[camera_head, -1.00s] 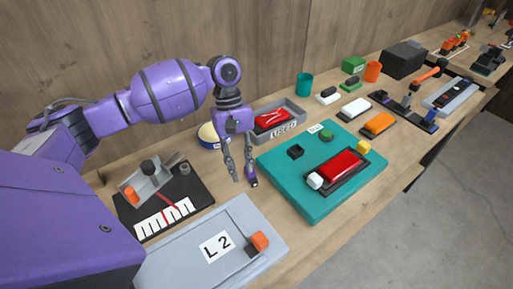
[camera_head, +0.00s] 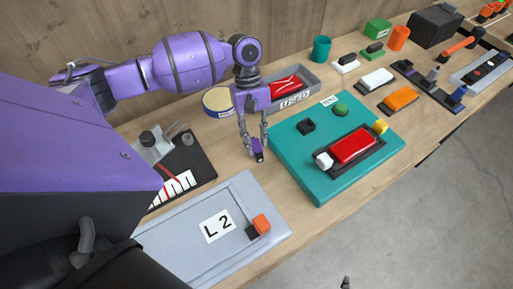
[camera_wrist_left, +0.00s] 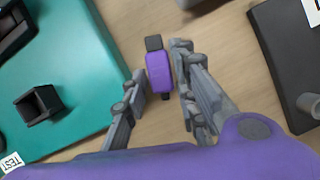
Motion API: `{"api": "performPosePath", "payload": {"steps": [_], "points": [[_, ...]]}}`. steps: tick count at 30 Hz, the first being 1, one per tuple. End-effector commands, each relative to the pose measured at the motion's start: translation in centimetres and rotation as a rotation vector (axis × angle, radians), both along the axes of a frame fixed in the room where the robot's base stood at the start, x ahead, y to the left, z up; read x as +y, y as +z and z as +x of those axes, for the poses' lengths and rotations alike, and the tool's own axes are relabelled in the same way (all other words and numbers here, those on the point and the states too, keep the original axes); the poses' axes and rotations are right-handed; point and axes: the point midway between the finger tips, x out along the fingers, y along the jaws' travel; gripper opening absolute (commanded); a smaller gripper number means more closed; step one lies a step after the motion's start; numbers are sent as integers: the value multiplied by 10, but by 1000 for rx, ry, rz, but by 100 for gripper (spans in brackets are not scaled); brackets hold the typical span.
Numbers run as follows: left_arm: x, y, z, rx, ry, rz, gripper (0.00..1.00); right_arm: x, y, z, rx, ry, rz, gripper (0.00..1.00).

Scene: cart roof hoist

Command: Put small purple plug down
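The small purple plug (camera_wrist_left: 159,73), purple with black ends, shows between the fingertips of my left gripper (camera_wrist_left: 160,80) in the left wrist view. The fingers are close against its two sides and appear shut on it. In the head view the plug (camera_head: 259,155) is at the tips of my left gripper (camera_head: 254,155), which points down over bare wood between the teal board and the grey L2 panel. I cannot tell whether the plug touches the table.
The teal board (camera_head: 318,188) is close on the right, with a black socket (camera_head: 307,126) and a red block (camera_head: 353,146). The grey L2 panel (camera_head: 187,250) is in front. A black board (camera_head: 203,166) is at left. The USED tray (camera_head: 314,87) stands behind.

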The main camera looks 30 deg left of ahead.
Motion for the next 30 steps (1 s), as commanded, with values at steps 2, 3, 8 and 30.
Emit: {"api": "performPosePath", "payload": {"steps": [2,3,8,30], "points": [[-2,-5,-2,1,0,1,27,2,1,4,-6,0,3,40],[-2,-5,-2,0,-1,0,27,2,2,5,-8,1,4,40],[-1,-5,-2,0,0,0,24,4,2,8,-12,-1,7,40],[-1,18,0,-4,0,-1,0,2,2,0,-1,-4,6,40]]}}
